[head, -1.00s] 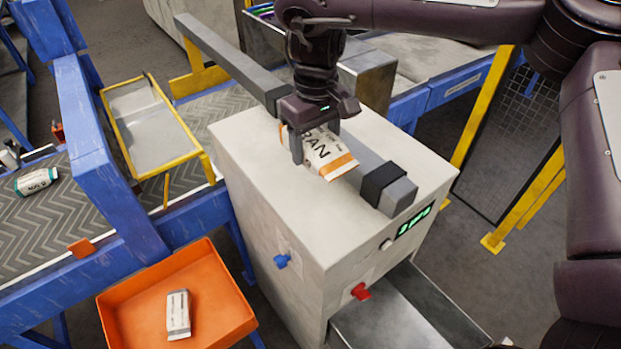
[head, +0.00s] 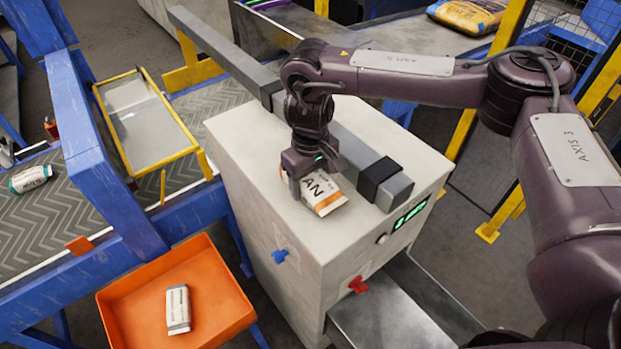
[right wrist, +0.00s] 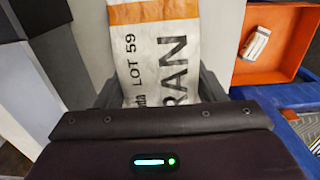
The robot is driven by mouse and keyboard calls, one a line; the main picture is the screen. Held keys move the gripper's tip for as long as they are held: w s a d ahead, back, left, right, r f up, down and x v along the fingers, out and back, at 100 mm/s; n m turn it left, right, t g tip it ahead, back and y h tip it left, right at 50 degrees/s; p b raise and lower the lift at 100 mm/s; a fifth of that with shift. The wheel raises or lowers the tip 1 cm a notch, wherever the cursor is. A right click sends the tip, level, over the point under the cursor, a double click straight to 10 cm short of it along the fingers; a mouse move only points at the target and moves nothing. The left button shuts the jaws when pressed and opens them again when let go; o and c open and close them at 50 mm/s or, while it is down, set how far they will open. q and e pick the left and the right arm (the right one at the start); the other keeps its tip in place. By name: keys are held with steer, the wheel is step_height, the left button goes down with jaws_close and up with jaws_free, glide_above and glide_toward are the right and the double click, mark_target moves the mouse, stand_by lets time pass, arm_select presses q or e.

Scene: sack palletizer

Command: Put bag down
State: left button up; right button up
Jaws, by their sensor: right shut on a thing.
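A white bag with an orange band and dark lettering (head: 324,194) is between the fingers of my right gripper (head: 308,188), over the top of the pale cabinet (head: 250,130). In the right wrist view the bag (right wrist: 155,60) shows "LOT 59" and "RAN", with the right gripper's fingers (right wrist: 160,92) at its two sides. The gripper is shut on it. I cannot tell whether the bag touches the cabinet top. My left gripper is not in view.
An orange tray (head: 232,290) with a small white bag (head: 178,308) stands at the lower left. A grey bar (head: 345,148) runs across the cabinet top. A conveyor (head: 60,215) with another bag (head: 31,179) is at the left. A metal chute (head: 390,310) is at the cabinet's front.

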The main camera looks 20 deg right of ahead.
mark_target(310, 176)
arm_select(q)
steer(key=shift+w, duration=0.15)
arm_select(e)
steer(key=shift+s+f, duration=0.1)
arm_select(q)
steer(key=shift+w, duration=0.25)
arm_select(e)
steer(key=o, duration=1.3)
steer(key=shift+c, duration=0.2)
step_height(310, 176, up, 11)
steer(key=shift+f+b, duration=0.15)
steer(key=shift+b, duration=0.85)
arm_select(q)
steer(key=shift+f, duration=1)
arm_select(e)
steer(key=shift+r, duration=0.8)
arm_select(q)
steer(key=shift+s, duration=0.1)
